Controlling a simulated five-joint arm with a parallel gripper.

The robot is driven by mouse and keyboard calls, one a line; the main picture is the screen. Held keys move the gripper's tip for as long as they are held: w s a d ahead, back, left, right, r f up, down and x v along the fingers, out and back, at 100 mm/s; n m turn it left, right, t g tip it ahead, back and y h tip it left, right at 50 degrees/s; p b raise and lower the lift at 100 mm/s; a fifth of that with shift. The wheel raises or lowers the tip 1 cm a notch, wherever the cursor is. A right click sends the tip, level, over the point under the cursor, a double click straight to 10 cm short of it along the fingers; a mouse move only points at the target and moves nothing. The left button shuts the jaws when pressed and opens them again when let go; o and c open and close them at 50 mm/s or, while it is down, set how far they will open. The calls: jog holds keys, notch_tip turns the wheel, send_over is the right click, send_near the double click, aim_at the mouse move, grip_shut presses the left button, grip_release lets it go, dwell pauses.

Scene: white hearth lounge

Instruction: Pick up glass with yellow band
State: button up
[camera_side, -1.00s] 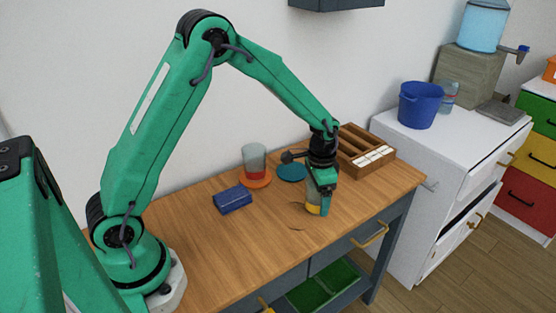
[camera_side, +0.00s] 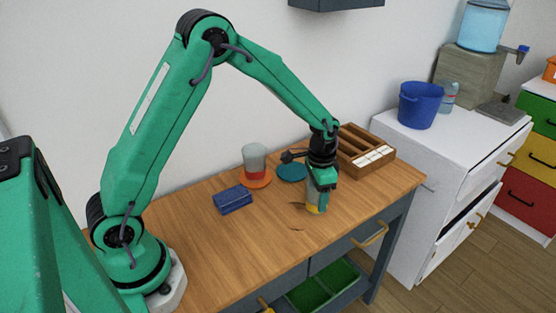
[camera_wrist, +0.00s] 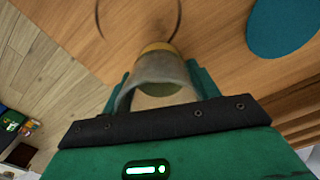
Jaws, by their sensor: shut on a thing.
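The glass with the yellow band (camera_side: 313,209) stands on the wooden table near its front edge, mostly hidden behind my gripper in the side view. In the wrist view the glass (camera_wrist: 160,75) sits between the fingers, its rim toward the camera and the yellow band at its far end. My gripper (camera_side: 318,192) points down from above and is shut on the glass. In the wrist view my gripper (camera_wrist: 158,85) has a finger on each side of it. I cannot tell whether the glass's base is touching the table.
A glass with a red band (camera_side: 254,160) stands on an orange coaster (camera_side: 258,184). A teal coaster (camera_side: 291,172) lies behind my gripper, with a wooden compartment box (camera_side: 362,158) to the right. A blue box (camera_side: 233,199) lies left. The table's front left is clear.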

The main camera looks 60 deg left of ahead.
jog(key=shift+r, duration=1.95)
jog(key=s+d+r, duration=0.6)
jog(key=d+r, duration=0.1)
jog(key=d, duration=0.2)
jog(key=shift+s+d, duration=0.2)
jog(key=shift+d, duration=0.2)
